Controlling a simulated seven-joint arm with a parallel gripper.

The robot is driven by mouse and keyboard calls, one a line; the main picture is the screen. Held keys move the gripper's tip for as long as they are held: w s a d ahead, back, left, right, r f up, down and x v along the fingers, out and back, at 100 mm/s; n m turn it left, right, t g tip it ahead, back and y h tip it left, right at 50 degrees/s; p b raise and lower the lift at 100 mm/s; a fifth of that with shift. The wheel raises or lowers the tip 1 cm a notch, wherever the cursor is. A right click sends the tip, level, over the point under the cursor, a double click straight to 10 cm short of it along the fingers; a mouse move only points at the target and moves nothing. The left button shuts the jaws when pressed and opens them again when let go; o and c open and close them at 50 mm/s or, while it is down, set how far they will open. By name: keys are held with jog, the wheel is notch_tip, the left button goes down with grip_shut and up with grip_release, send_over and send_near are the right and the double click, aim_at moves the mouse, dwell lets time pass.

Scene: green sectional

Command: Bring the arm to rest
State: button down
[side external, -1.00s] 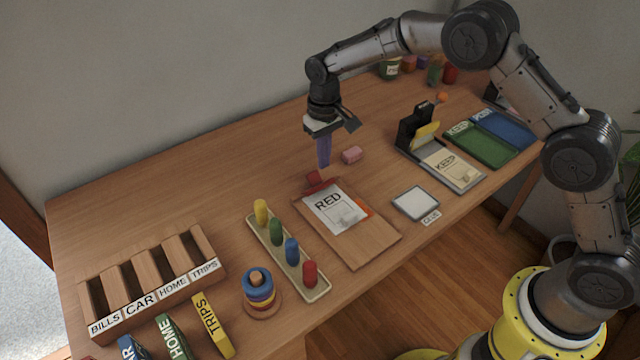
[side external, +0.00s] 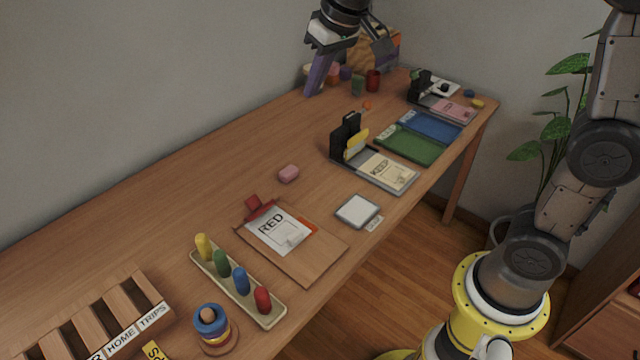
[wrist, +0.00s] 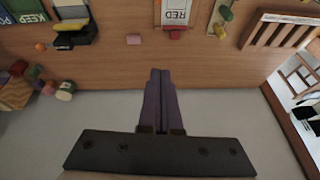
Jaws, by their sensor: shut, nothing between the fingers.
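My gripper (side external: 313,88) has purple fingers and hangs at the top of the side external view, in front of the wall and near the table's back edge. Its fingers lie together with nothing between them; they also show shut in the wrist view (wrist: 160,76). In the side external view, the upper part of my arm runs out of the frame at the top. The wooden table (side external: 170,190) lies below, and no object touches the fingers in the wrist view.
A pink block (side external: 289,173), a clipboard marked RED (side external: 318,255), a peg tray (side external: 210,266) and a stacking ring toy (side external: 211,322) are on the table. Green (side external: 408,147) and blue (side external: 432,127) trays lie farther right. Several coloured cups and blocks stand at the back. Bare wood lies along the left.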

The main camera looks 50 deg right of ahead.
jog(key=s+d+r+t, duration=0.1)
jog(key=s+d+r, duration=0.15)
jog(key=s, duration=0.55)
jog(key=s+f, duration=0.4)
jog(key=s, duration=0.4)
jog(key=s+f+n, duration=0.1)
jog(key=s+f, duration=0.3)
jog(key=s, duration=0.5)
jog(key=shift+s+d, duration=0.15)
jog(key=shift+d, duration=0.3)
